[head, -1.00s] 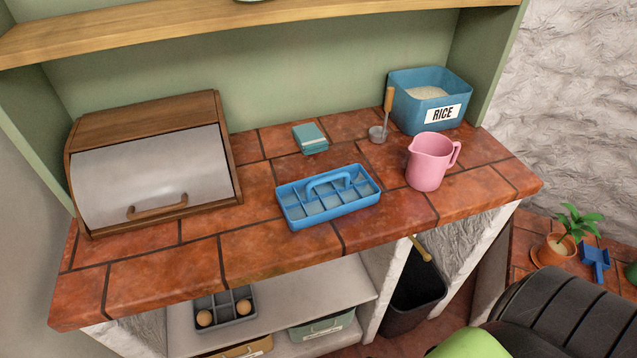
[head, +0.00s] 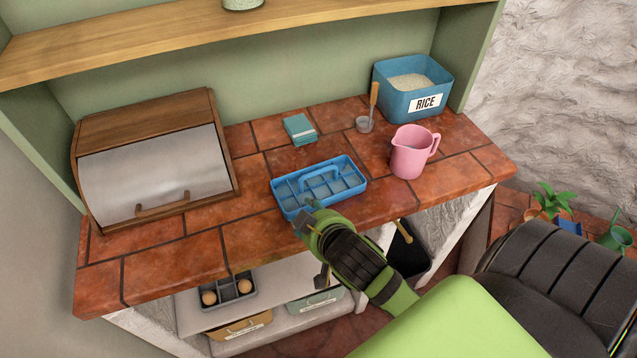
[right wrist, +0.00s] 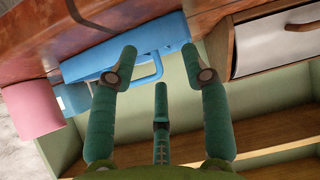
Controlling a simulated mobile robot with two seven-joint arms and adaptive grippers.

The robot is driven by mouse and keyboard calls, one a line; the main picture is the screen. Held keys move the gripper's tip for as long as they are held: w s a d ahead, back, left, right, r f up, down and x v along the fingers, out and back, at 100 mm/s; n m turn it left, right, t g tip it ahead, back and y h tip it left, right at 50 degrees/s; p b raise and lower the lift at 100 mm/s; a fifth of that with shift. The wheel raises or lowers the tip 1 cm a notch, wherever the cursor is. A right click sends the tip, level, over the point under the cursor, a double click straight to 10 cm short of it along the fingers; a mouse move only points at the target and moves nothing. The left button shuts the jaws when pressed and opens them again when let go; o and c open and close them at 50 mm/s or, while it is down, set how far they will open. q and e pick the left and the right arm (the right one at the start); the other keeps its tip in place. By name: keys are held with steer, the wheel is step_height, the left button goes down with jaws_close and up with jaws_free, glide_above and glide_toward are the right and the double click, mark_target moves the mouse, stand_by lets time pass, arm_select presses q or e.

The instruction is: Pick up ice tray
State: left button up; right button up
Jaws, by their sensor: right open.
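The blue ice tray (head: 345,188) lies flat on the tiled counter, with several compartments and a raised handle (head: 318,174) across its middle. In the right wrist view the tray (right wrist: 150,35) and its handle (right wrist: 150,72) show beyond the fingers. My right gripper (head: 305,222) has come in from the lower right and is at the tray's front edge, hiding a little of it. In the wrist view the right gripper (right wrist: 160,75) is open, its fingers apart with nothing between them. I cannot tell whether it touches the tray. My left gripper is not in view.
A pink pitcher (head: 410,155) and a blue rice bin (head: 402,101) stand to the right. A metal scoop (head: 365,124) and a teal box (head: 300,130) sit behind the tray. A wooden bread box (head: 155,160) stands at left. A shelf (head: 180,43) runs above the counter.

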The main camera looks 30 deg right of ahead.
steer(key=w+a+r+n+t+y, duration=0.25)
steer(key=w+r+t, duration=0.25)
steer(key=r, duration=0.4)
steer(key=w+a+r+n+t+y, duration=0.1)
steer(key=w+a+r+t+y, duration=0.15)
steer(key=w+r+t, duration=0.45)
steer(key=s+a+r+n+g+y, duration=0.3)
steer(key=a+r+n+g+y, duration=0.2)
steer(key=a+r+n+y, duration=0.5)
steer(key=s+a+f+n+g+y, duration=0.3)
steer(key=a+f+n+g+y, duration=0.15)
steer(key=n+g, duration=0.35)
steer(key=m+g+h, duration=0.6)
steer(key=g+h, duration=0.1)
steer(key=h, duration=1.1)
glide_toward(316, 169)
steer(key=s+a+r, duration=0.1)
steer(key=s+a, duration=0.1)
steer(key=s, duration=0.2)
steer(key=shift+n, duration=0.25)
steer(key=p+x, duration=0.2)
steer(key=x, duration=0.1)
steer(key=p+x, duration=0.2)
steer(key=shift+w+a, duration=0.3)
steer(key=shift+a, duration=0.1)
steer(key=shift+w+f, duration=0.1)
steer(key=shift+f, duration=0.35)
steer(key=shift+r, duration=0.1)
jaws_close()
